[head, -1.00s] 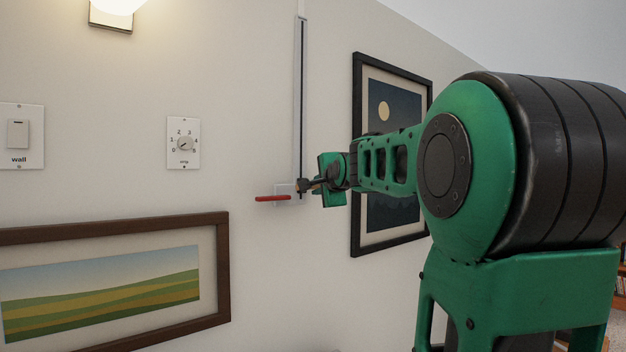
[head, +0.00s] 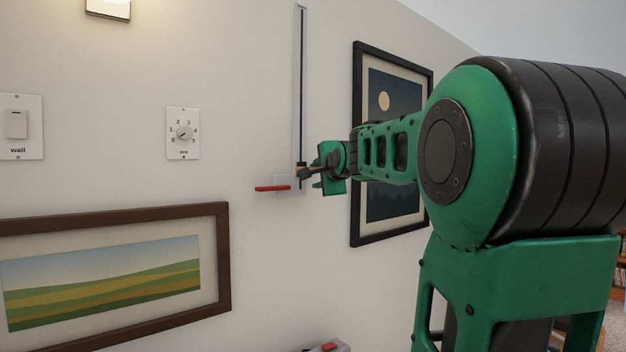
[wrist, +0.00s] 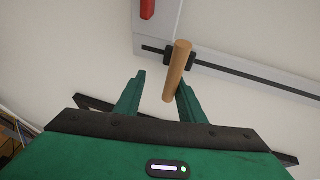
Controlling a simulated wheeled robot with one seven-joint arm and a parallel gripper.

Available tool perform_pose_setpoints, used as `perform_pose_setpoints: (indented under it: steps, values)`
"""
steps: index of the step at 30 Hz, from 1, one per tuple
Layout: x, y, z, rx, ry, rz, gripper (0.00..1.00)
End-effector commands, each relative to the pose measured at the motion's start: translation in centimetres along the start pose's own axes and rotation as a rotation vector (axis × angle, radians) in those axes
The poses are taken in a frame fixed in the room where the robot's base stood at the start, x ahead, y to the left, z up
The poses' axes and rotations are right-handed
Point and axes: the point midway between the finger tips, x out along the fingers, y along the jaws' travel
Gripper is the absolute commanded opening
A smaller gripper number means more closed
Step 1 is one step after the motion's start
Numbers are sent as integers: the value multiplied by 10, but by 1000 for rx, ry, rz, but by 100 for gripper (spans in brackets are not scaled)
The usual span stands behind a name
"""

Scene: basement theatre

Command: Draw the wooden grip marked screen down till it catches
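The wooden grip (wrist: 177,72) is a round peg standing out from a dark block on a slotted rail (wrist: 245,70). In the head view the grip (head: 309,172) sits near the bottom of the tall vertical rail (head: 301,90), close above a red lever (head: 272,188). My gripper (wrist: 160,80) is open, its green fingers apart. The peg's free end lies by the right finger in the wrist view and overlaps it; I cannot tell whether they touch. My gripper (head: 328,178) is just right of the rail in the head view. No screen is recognisable.
A dark-framed moon picture (head: 390,220) hangs right of the rail, behind my arm. A dial plate (head: 183,133), a wall switch (head: 16,125) and a landscape picture (head: 100,225) are to the left. A grey box with a red top (head: 329,347) shows below.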

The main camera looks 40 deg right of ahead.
Motion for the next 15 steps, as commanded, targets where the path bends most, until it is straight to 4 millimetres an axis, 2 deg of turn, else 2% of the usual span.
perform_pose_setpoints:
  steps: [4, 7, 15]
  values:
    - [-3, 2, 1, 0, -2, 4, 32]
    - [-13, 1, 1, 0, -2, 3, 32]
    - [-61, 1, 2, 1, -1, 1, 32]
